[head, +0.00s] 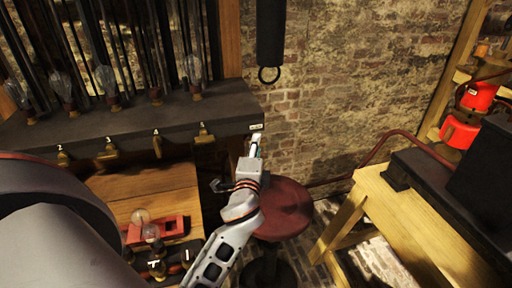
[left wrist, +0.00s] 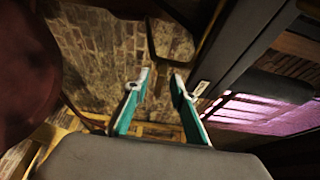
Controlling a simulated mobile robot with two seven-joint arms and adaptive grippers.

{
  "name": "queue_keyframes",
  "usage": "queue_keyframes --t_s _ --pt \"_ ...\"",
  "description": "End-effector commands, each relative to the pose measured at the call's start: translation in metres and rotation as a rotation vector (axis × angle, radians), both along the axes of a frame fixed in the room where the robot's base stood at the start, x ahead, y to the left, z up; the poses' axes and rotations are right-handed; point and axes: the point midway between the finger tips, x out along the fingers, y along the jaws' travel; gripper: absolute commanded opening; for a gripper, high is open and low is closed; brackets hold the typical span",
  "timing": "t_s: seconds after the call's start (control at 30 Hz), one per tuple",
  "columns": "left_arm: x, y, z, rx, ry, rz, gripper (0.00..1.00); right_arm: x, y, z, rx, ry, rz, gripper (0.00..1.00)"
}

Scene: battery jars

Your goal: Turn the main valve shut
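The brass lever (head: 203,135) at the right end has no readable number. A small pale tag (head: 257,126) sits on the bench's right end; its text is unreadable. I cannot tell which part is the main valve. My left gripper (head: 256,150) is just below that end. In the left wrist view its teal fingers (left wrist: 161,78) are apart with nothing visibly between them. A dark bent bar (left wrist: 158,45) shows beyond the tips. My right gripper is out of view.
A round red stool (head: 285,210) stands below and right of my left gripper. A wooden table (head: 425,230) with dark boxes is at right. A red tool (head: 155,230) lies on the lower wooden surface. A brick wall is behind.

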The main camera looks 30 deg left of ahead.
Motion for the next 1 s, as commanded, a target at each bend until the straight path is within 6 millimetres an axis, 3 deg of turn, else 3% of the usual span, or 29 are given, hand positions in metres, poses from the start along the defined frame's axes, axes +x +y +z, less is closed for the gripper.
queue_keyframes --t_s 0.33,0.7,1.0 --pt "-0.005 -0.003 -0.001 -0.002 0.000 -0.002 0.24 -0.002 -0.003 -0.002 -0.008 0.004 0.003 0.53" --pt "-0.053 -0.027 -0.001 -0.003 0.001 -0.001 0.24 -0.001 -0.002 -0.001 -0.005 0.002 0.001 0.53" --pt "-0.067 -0.035 0.001 -0.002 -0.001 0.000 0.24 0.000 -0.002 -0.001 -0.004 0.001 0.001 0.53"
